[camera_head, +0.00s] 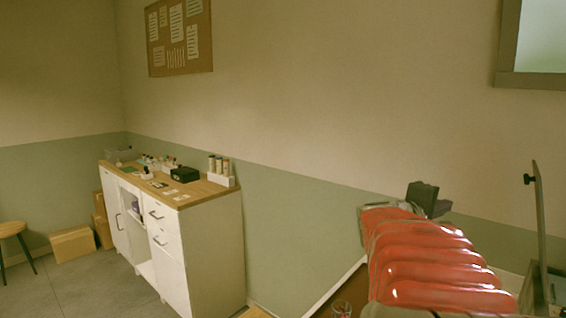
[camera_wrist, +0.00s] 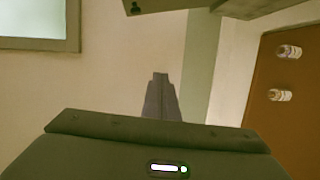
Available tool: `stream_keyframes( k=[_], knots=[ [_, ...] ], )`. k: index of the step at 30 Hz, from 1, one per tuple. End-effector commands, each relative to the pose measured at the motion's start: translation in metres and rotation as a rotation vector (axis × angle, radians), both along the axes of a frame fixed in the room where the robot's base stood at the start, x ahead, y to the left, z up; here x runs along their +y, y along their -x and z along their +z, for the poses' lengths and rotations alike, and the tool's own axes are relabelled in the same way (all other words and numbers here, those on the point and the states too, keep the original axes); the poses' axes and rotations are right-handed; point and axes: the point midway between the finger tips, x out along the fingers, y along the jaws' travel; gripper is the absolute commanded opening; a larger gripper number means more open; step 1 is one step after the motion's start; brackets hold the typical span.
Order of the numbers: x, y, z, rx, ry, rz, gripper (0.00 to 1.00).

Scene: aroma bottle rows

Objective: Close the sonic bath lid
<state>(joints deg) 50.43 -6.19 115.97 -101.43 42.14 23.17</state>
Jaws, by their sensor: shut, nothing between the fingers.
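The sonic bath lid (camera_head: 541,225) looks like a thin grey panel standing upright at the right edge of the head view, with a black knob near its top. The panel also shows at the top of the wrist view (camera_wrist: 180,5), with its black knob at its left. The bath body below is mostly cut off or hidden. My gripper (camera_head: 428,197) is raised, left of the lid and apart from it. In the wrist view my gripper (camera_wrist: 160,78) is shut and empty, its fingertips pointing up the picture, below the panel and not touching it.
A wooden-topped surface (camera_wrist: 267,70) with two small bottles is at the right of the wrist view. A white cabinet (camera_head: 210,240) with bottles and a black box stands at the left. A window (camera_head: 540,80) is at the upper right.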

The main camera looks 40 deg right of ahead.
Motion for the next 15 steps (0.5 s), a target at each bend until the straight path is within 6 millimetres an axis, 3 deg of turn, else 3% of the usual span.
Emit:
stream_keyframes(
  k=[1,6,10,15],
  knots=[
    [-0.019,0.010,0.004,0.037,0.029,-0.013,0.00],
    [-0.068,0.035,0.020,0.167,0.124,-0.026,0.00],
    [-0.091,0.047,0.026,0.235,0.164,-0.028,0.00],
    [-0.100,0.051,0.029,0.264,0.181,-0.025,0.00]
  ],
)
